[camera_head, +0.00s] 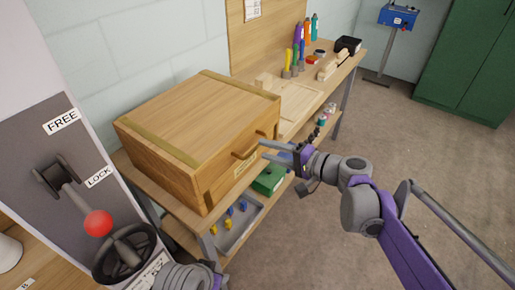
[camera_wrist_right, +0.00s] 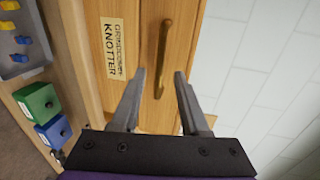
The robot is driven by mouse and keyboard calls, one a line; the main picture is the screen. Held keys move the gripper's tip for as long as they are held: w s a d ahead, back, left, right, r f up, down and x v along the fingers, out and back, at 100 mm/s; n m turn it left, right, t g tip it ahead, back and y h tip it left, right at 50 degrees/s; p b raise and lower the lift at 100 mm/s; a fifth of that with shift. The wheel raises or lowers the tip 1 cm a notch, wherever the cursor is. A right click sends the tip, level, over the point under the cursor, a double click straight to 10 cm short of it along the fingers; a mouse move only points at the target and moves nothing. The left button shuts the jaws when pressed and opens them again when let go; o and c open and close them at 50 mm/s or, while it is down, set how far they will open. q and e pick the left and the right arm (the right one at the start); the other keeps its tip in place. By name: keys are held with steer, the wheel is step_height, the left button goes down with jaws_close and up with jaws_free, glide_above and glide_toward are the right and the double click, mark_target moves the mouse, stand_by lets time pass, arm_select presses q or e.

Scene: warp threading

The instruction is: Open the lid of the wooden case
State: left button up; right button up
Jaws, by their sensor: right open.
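The wooden case (camera_head: 197,122) sits on the bench with its lid (camera_head: 205,108) shut flat. A handle (camera_head: 245,153) sticks out of its front face, and it also shows in the right wrist view (camera_wrist_right: 164,50). My right gripper (camera_head: 263,149) is open just in front of the handle. In the right wrist view (camera_wrist_right: 160,73) the handle's lower end lies between the fingertips in the picture, with gaps on both sides. I cannot tell how deep the fingers reach. My left gripper's fingers are not in view; only a grey and purple arm part shows at the bottom.
A panel with a red-knobbed lever (camera_head: 98,222) and a dark handwheel (camera_head: 124,253) stands left of the case. A grey tray (camera_head: 238,222) and a green box (camera_head: 269,180) are on the shelf below. Open floor lies to the right.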

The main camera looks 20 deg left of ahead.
mark_target(257, 145)
steer(key=shift+x, duration=2.15)
jaws_close()
